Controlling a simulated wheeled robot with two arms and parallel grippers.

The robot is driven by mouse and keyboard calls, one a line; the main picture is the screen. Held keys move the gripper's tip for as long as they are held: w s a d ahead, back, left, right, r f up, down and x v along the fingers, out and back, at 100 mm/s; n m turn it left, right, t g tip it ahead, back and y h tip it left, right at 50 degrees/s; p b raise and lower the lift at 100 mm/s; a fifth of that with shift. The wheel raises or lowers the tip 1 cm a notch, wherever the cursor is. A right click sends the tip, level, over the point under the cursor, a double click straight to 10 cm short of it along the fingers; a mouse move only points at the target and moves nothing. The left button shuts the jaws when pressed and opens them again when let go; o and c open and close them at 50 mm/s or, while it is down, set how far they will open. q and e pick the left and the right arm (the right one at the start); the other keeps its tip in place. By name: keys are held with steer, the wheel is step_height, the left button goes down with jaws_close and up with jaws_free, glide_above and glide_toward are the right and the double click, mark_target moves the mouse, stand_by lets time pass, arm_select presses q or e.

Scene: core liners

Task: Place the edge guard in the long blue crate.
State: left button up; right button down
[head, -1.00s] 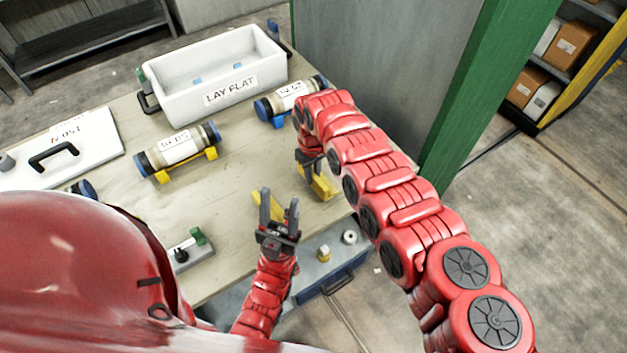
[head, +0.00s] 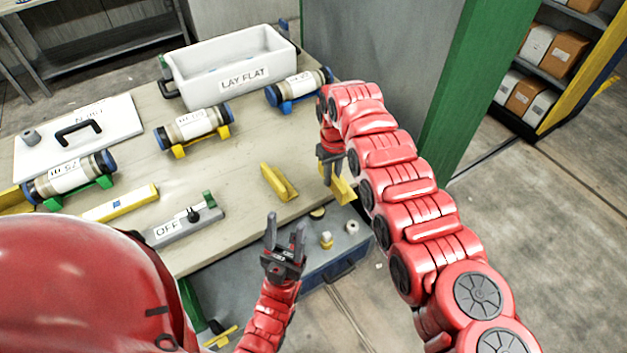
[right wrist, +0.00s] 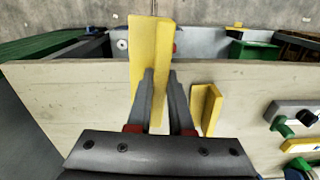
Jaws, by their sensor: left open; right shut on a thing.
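My right gripper (head: 331,170) is shut on a yellow angle-shaped edge guard (head: 343,190) near the table's right edge. In the right wrist view the held edge guard (right wrist: 151,52) stands out beyond the fingertips (right wrist: 160,85) and reaches across the table edge. A second yellow angle piece (head: 279,182) lies on the table to the left of it and also shows in the wrist view (right wrist: 205,108). The blue crate (head: 358,254) is low beside the table's near edge, with small parts in it. My left gripper (head: 285,240) is open and empty in front of the crate.
A white LAY FLAT tub (head: 245,78) stands at the back of the table (head: 240,215). Several core liners on coloured cradles, a white lidded board (head: 100,125) and a grey OFF switch bar (head: 180,228) occupy the left. A green post (head: 450,110) rises on the right.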

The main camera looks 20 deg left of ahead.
mark_target(344, 182)
steer(key=shift+w+d+r+m, duration=0.15)
steer(key=shift+w+d+r, duration=0.1)
steer(key=shift+w+d, duration=0.25)
steer(key=shift+w+d+r+m, duration=0.15)
steer(key=shift+w+d+r, duration=0.1)
steer(key=shift+w+d, duration=0.25)
steer(key=shift+d+r, duration=0.25)
steer(key=shift+d, duration=0.2)
steer(key=w+d+r+m, duration=0.2)
steer(key=w+d+r, duration=0.1)
steer(key=d, duration=0.4)
steer(key=w+d+r+m+b, duration=0.1)
steer(key=w+d+r+m, duration=0.1)
steer(key=d, duration=0.5)
steer(key=shift+w+d+r, duration=0.4)
steer(key=shift+w+r, duration=0.1)
steer(key=shift+r, duration=0.1)
